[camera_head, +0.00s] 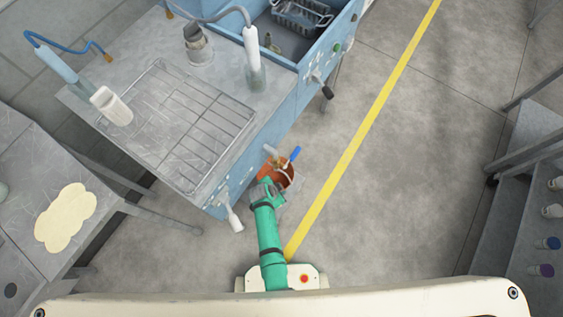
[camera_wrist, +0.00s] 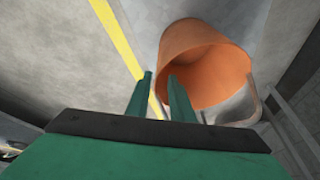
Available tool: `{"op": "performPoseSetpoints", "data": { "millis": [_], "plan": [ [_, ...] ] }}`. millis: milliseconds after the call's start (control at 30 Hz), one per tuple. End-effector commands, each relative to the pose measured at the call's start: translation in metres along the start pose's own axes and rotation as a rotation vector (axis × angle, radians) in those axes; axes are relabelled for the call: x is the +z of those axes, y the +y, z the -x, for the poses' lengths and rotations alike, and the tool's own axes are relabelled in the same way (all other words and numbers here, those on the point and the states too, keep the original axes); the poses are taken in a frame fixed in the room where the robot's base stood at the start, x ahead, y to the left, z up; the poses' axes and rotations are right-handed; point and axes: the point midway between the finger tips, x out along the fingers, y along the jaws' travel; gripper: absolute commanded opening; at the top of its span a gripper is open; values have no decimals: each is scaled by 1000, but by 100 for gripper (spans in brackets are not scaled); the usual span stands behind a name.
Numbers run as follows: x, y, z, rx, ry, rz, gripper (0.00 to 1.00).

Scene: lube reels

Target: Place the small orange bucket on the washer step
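The small orange bucket (camera_head: 283,170) is beside the front right side of the blue washer (camera_head: 237,178), just beyond my gripper (camera_head: 268,186) in the head view. In the wrist view the bucket (camera_wrist: 190,48) is tilted, with its mouth toward the camera and a thin grey handle (camera_wrist: 253,105) at its lower right. A step on the washer is not clearly distinguishable.
A wire rack (camera_head: 200,125) lies on the washer top. A white-handled lever (camera_head: 234,219) sticks out at its near corner. A metal table (camera_head: 22,215) is at left, and dark shelving (camera_head: 522,165) at right. Floor along the yellow line (camera_head: 362,131) is clear.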

Motion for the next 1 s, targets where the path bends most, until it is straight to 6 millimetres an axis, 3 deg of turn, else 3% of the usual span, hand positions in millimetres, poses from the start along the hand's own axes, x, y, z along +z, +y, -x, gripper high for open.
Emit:
{"op": "performPoseSetpoints", "data": {
  "millis": [200,367,567,767,1000],
  "plan": [
    [0,0,28,-2,0,-1,21],
    [2,1,38,-4,-1,4,21],
    [19,20,57,-99,-13,86,21],
    [37,49,107,-293,22,243,21],
    [31,79,197,-498,160,419,21]
  ]
}}
